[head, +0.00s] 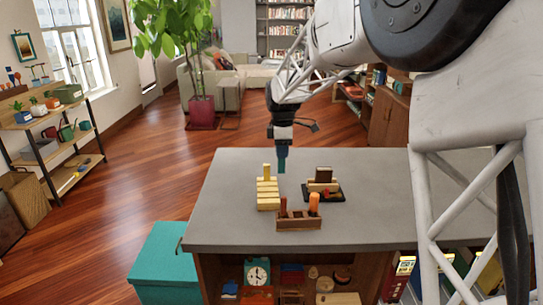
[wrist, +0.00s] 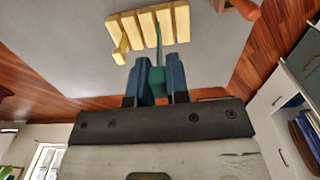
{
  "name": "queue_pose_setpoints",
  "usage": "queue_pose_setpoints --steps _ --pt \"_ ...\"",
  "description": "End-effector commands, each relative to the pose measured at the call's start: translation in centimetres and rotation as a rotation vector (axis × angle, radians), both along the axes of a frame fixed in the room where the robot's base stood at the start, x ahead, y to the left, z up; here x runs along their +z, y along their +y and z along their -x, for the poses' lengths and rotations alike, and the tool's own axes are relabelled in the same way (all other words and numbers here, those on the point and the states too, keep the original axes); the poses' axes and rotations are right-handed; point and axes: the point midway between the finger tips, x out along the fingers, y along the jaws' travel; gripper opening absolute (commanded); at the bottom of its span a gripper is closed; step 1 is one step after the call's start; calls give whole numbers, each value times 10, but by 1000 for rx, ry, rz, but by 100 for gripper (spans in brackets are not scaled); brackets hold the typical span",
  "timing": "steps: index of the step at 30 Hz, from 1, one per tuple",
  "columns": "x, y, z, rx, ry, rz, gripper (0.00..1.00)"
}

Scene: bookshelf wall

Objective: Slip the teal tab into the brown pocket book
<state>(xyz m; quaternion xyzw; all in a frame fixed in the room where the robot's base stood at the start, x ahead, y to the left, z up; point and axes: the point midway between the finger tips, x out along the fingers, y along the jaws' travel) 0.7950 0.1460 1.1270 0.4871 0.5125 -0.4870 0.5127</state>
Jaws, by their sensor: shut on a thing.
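My gripper (head: 282,152) hangs above the grey counter, behind the yellow slotted rack (head: 268,197). In the wrist view my gripper (wrist: 158,80) has its blue fingers shut on a thin teal tab (wrist: 157,84), which stands between them and points towards the rack's side of the picture. A dark brown upright block (head: 323,174), which looks like the brown pocket book, stands with tan pieces on a black base to the right of the rack. Its opening cannot be made out. My gripper is apart from it.
A wooden box (head: 299,223) with orange and red-brown upright pieces stands at the counter's front. The grey counter (head: 225,215) is bare left of the rack. A teal bin (head: 163,262) stands on the floor to the left. Shelves below the counter hold a clock (head: 257,272).

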Motion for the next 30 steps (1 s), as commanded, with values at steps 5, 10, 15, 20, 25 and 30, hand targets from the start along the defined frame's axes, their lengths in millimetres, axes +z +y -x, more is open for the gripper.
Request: queue_pose_setpoints --steps 5,10,15,20,25,30 --pt "11 -44 -19 -12 0 0 0" --pt "21 -88 -34 -19 -1 0 0" --pt "29 -125 -45 -25 0 0 0" --pt "35 -148 -50 -27 -1 0 0" --pt "37 -158 -52 -26 0 0 0" --pt "37 -159 -52 -26 0 0 0"
